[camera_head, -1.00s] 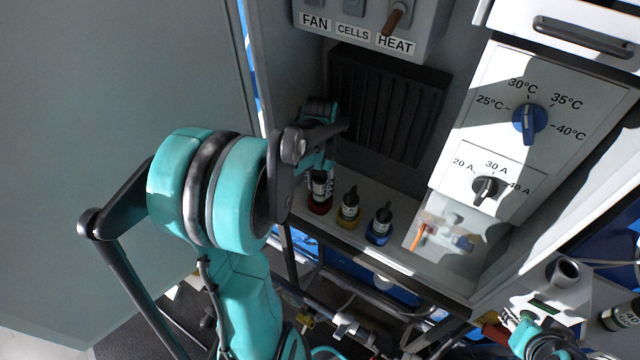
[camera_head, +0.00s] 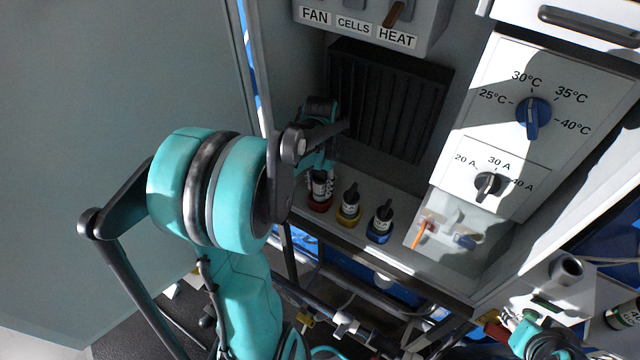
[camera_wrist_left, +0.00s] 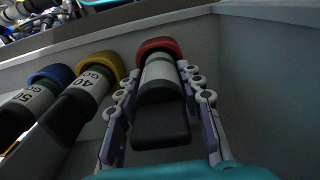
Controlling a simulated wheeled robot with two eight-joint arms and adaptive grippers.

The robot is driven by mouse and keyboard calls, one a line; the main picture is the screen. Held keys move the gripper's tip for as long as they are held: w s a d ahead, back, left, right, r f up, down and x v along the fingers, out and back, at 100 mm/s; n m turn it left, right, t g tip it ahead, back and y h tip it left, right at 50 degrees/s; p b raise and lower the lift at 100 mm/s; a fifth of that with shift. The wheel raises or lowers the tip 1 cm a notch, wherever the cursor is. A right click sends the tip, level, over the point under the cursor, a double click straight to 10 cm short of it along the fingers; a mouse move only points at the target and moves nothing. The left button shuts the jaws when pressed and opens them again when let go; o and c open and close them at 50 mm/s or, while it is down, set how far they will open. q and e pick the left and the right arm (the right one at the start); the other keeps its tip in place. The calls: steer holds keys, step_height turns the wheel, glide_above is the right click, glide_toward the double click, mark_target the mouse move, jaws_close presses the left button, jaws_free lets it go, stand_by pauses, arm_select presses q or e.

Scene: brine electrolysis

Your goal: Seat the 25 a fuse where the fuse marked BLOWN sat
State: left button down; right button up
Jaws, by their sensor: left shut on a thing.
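Three fuses stand in a row on the cabinet's shelf. The left one has a red base (camera_head: 319,204) and a pale label, the middle one a yellow base (camera_head: 348,218), the right one a blue base (camera_head: 378,236). My left gripper (camera_head: 321,180) reaches down over the red-based fuse and is shut on it. In the left wrist view, its fingers (camera_wrist_left: 160,88) lie on both sides of that fuse (camera_wrist_left: 160,73), which looks upright on the shelf. Its rating is not readable, and I cannot read BLOWN on any fuse. My right arm (camera_head: 540,338) shows at lower right; its jaws are unclear.
A dark ribbed panel (camera_head: 388,105) is behind the shelf. A switch box (camera_head: 365,30) marked FAN, CELLS, HEAT hangs above. A panel with a blue dial (camera_head: 533,117) and a black dial (camera_head: 487,185) stands right. A dark labelled cylinder (camera_head: 622,315) is at the right edge.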

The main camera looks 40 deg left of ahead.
arm_select(q)
steer(key=shift+f+b, duration=0.95)
steer(key=shift+b, duration=0.25)
stand_by(1.3)
steer(key=c, duration=0.9)
jaws_free()
steer(key=shift+r, duration=0.1)
step_height(320, 180, up, 12)
steer(key=shift+f, duration=0.1)
